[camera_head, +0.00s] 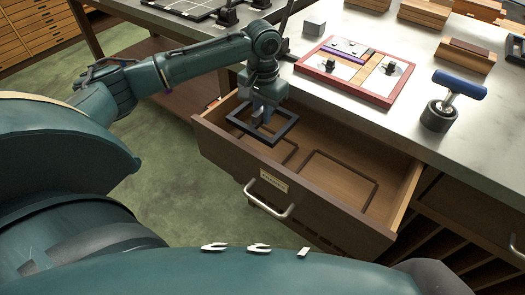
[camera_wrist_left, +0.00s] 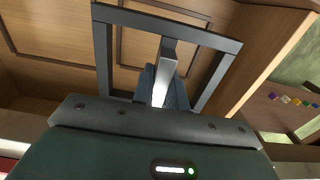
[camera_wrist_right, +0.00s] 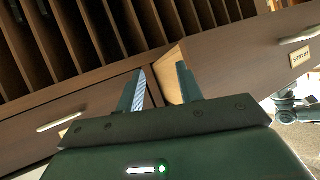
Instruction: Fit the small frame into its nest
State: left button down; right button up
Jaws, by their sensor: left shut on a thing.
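The small dark frame (camera_head: 248,133) is held over the left part of the open drawer (camera_head: 300,200). My left gripper (camera_head: 266,112) is shut on the frame. In the left wrist view the frame (camera_wrist_left: 103,60) spreads out beyond the fingers (camera_wrist_left: 163,85), which grip a short middle bar. The frame looks apart from the drawer floor. Thin dark outlined nests lie on that floor: one at the left (camera_head: 292,155), partly hidden by the frame, and a larger one at the right (camera_head: 340,157). My right gripper (camera_wrist_right: 162,88) is open and empty before the cabinet front; it is outside the head view.
A red-edged board (camera_head: 350,88) with small knobbed pieces lies on the counter behind the drawer. The drawer's walls (camera_head: 405,195) surround the nests.

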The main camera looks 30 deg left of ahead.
pick_arm(q)
send_over(262, 148)
notch_tip(262, 148, down, 4)
jog(key=shift+w+f+b, duration=0.1)
jog(key=shift+b, duration=0.2)
notch_tip(262, 148, down, 5)
jog(key=shift+f+b, duration=0.15)
jog(key=shift+b, duration=0.25)
jog(key=shift+f, duration=0.2)
pick_arm(e)
jog(key=shift+s+d+t, duration=0.1)
jog(key=shift+t, duration=0.3)
pick_arm(q)
jog(key=c, duration=1.9)
grip_release()
jog(key=shift+f, duration=0.3)
jog(key=o, duration=0.5)
pick_arm(e)
jog(key=shift+f, duration=0.3)
pick_arm(q)
jog(key=shift+r, duration=0.1)
